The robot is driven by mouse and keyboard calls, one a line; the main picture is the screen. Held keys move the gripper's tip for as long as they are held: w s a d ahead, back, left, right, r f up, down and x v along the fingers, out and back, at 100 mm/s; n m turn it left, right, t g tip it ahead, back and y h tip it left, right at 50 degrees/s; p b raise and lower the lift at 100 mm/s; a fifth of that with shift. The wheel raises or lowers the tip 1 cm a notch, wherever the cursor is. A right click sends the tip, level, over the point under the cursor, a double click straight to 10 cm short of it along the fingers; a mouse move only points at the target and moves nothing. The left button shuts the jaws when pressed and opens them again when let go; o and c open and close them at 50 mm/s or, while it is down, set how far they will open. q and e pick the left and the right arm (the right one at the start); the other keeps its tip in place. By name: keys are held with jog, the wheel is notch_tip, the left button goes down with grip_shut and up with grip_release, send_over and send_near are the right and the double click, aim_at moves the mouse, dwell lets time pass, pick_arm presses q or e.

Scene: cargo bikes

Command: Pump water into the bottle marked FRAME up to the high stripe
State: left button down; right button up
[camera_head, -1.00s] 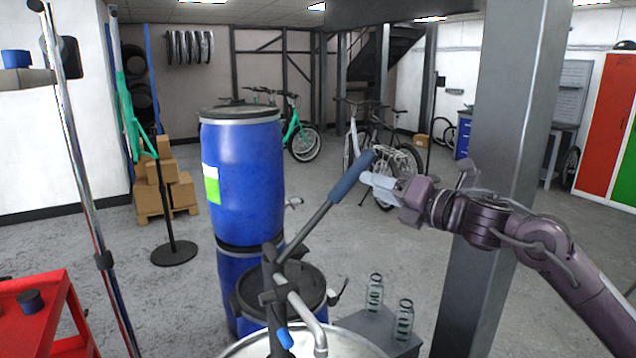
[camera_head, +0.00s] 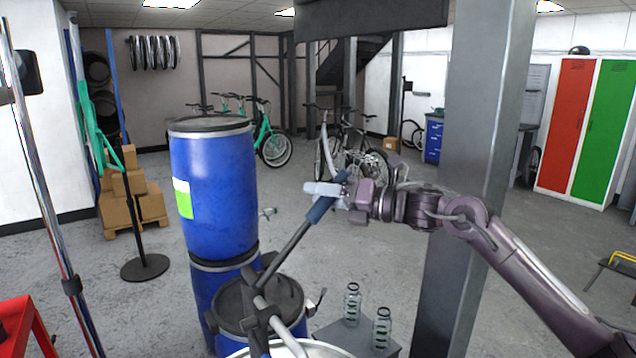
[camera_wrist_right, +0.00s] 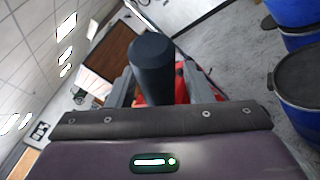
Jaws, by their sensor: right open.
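The hand pump (camera_head: 259,312) stands at the bottom centre of the head view. Its lever slants up to the right and ends in a thick blue-grey handle grip (camera_head: 317,212). My right gripper (camera_head: 326,189) is at the upper end of this grip, its fingers open. In the right wrist view the dark round handle end (camera_wrist_right: 153,62) stands between the two open fingers. Two clear bottles stand side by side right of the pump, a left bottle (camera_head: 352,306) and a right bottle (camera_head: 382,331); their markings are too small to read. My left gripper is out of view.
A blue barrel (camera_head: 213,195) stands on another behind the pump. The bottles stand on a grey surface (camera_head: 335,337). A grey steel column (camera_head: 470,170) rises close behind my right arm. A red cart (camera_head: 22,328) is at lower left. Open floor lies behind.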

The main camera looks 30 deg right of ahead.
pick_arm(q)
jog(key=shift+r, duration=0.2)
pick_arm(e)
jog(key=shift+w+a, duration=0.25)
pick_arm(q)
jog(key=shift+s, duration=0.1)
pick_arm(e)
jog(key=shift+c, duration=0.5)
grip_shut()
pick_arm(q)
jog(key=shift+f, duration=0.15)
pick_arm(e)
jog(key=shift+f, duration=0.15)
